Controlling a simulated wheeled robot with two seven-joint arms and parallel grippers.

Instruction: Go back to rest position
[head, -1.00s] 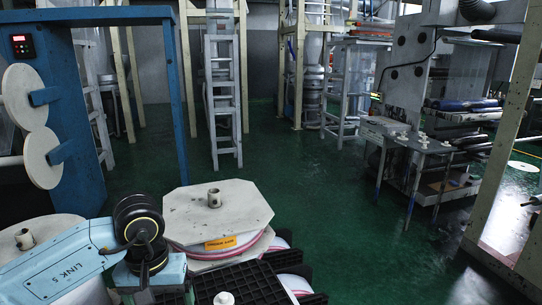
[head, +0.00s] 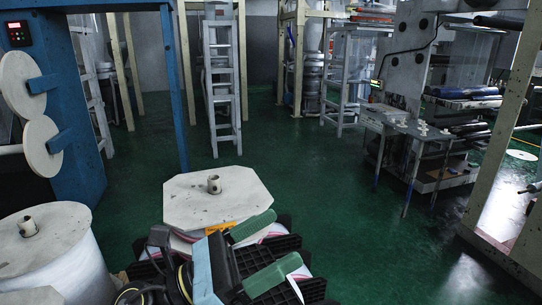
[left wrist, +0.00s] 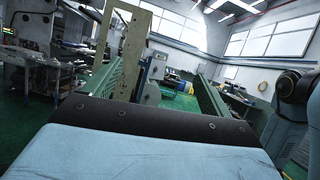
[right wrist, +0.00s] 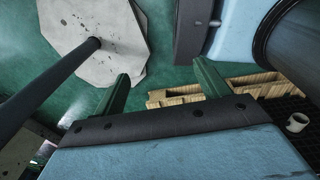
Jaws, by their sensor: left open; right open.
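My left gripper (head: 286,238) shows at the bottom middle of the head view, in front of the octagonal-topped roll. Its two green fingers are spread apart, with nothing between them. In the left wrist view its fingers (left wrist: 160,72) are also wide apart and empty, facing the open room. My right gripper (right wrist: 161,70) shows in the right wrist view. Its green fingers are apart and empty, above the green floor. The head view does not show the right gripper.
A roll with an octagonal top board (head: 228,203) stands just beyond my left gripper. A white roll (head: 62,255) stands at lower left. A black grid platform (head: 315,290) lies below the gripper. A wooden pallet (right wrist: 175,97) shows in the right wrist view. Green floor (head: 370,230) is clear to the right.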

